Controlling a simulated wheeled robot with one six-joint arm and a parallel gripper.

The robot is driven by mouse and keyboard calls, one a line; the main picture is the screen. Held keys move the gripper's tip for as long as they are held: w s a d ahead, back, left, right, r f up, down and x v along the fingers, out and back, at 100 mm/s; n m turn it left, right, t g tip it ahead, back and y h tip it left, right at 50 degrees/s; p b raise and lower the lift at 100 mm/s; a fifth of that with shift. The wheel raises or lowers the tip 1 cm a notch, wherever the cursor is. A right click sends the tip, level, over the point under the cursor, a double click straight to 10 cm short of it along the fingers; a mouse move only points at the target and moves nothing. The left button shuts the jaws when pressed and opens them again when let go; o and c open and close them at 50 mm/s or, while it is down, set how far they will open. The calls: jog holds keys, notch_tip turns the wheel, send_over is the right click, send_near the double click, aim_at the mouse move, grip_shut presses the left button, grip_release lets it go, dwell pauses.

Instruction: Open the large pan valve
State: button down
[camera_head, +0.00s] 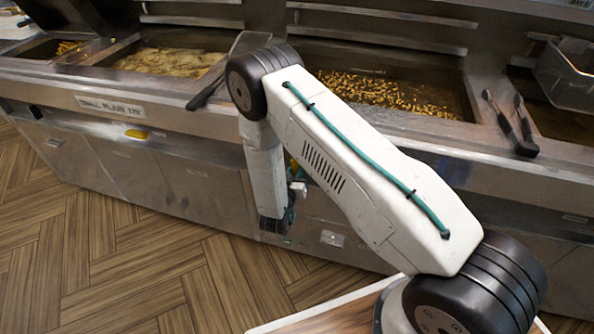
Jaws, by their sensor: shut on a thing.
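The large pan (395,92), a wide vat of oil with many golden pieces floating in it, lies behind my arm. A bit of a yellow valve handle (294,166) shows below its front edge, mostly hidden by my arm. My gripper (297,188) is at the cabinet front just under that yellow handle, largely hidden by my wrist and forearm. It is shut on the handle, though the fingers' contact is not clear to see. How far the handle is turned cannot be told.
Left is the small pan (165,62), with a label (110,106) and another yellow handle (136,134) below. Black-handled tongs (522,130) lie on the right rim; a wire basket (570,75) is beyond. The wooden floor (110,250) at left is clear.

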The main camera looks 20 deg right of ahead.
jog(key=shift+m, duration=1.1)
jog(key=c, duration=1.3)
grip_release()
jog(key=shift+s, duration=0.1)
jog(key=v, duration=0.7)
jog(key=shift+s+a, duration=0.25)
